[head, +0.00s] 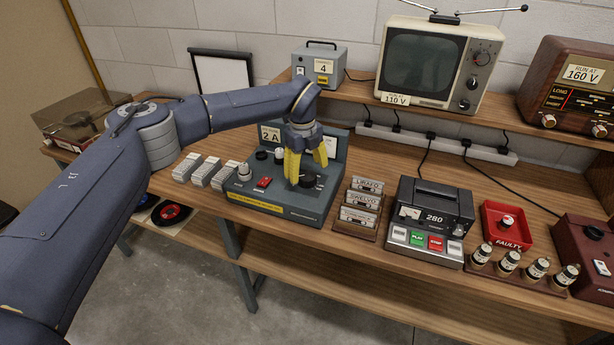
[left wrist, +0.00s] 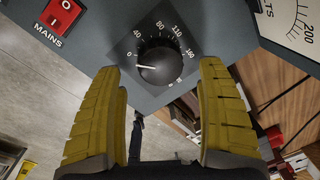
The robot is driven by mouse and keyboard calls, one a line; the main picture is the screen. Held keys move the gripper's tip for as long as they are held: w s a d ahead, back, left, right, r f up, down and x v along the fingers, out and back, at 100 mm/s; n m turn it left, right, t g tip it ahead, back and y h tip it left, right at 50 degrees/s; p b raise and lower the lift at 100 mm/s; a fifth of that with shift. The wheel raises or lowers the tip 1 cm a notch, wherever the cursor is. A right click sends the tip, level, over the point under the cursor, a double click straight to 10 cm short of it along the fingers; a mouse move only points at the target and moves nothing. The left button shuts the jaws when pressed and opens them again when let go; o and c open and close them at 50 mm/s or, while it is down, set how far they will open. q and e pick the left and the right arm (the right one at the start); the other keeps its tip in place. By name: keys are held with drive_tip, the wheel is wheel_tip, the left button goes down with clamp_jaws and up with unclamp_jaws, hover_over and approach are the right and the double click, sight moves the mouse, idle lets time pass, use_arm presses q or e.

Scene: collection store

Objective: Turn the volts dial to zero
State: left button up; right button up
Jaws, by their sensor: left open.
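The volts dial (left wrist: 157,62) is a round black knob in the left wrist view, on a dark plate with white figures from 0 at the left, through 40 and 80, round to the right. Its white pointer line points left, close to the 0 mark. In the head view the dial (head: 307,181) sits at the right of the blue-grey power unit (head: 282,208). My left gripper (head: 307,163) points down over the dial, its yellow fingers open and apart. In the left wrist view they show on either side below the knob; contact cannot be told. My right gripper is not in view.
A red mains switch (left wrist: 62,14) and part of a volts meter (left wrist: 292,22) flank the dial. Cassettes in a rack (head: 360,205) stand right of the unit, with a tape player (head: 432,212) beyond. Small grey blocks (head: 205,172) lie left. A television (head: 432,62) stands on the shelf behind.

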sight(305, 177)
use_arm(q)
wheel_tip(305, 177, up, 9)
drive_tip(key=shift+s+a+f, duration=0.2)
drive_tip(key=shift+a, duration=0.05)
idle(0.3)
